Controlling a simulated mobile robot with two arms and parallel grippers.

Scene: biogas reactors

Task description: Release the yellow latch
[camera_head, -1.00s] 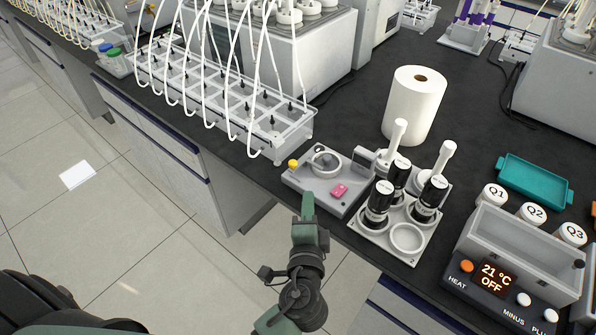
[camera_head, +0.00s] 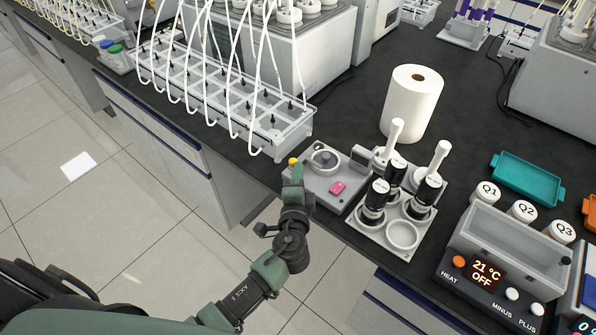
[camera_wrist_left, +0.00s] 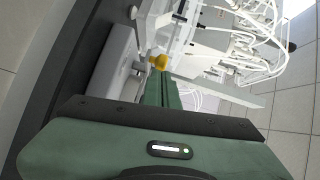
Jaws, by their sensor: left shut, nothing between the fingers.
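The yellow latch (camera_head: 292,161) is a small yellow knob at the left front corner of a light grey device (camera_head: 318,188) with a round metal well and a pink display. It also shows in the left wrist view (camera_wrist_left: 158,62), on a short stem beside the grey body. My left gripper (camera_head: 296,170) is shut and empty, its green fingertips close to the latch. In the left wrist view the fingers (camera_wrist_left: 161,88) point at the knob; I cannot tell whether they touch it. My right gripper is not in view.
A paper roll (camera_head: 411,103) stands behind. A tubed clear rack (camera_head: 225,100) lies to the left. A heater box (camera_head: 510,255) is at the right. Floor is open in front.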

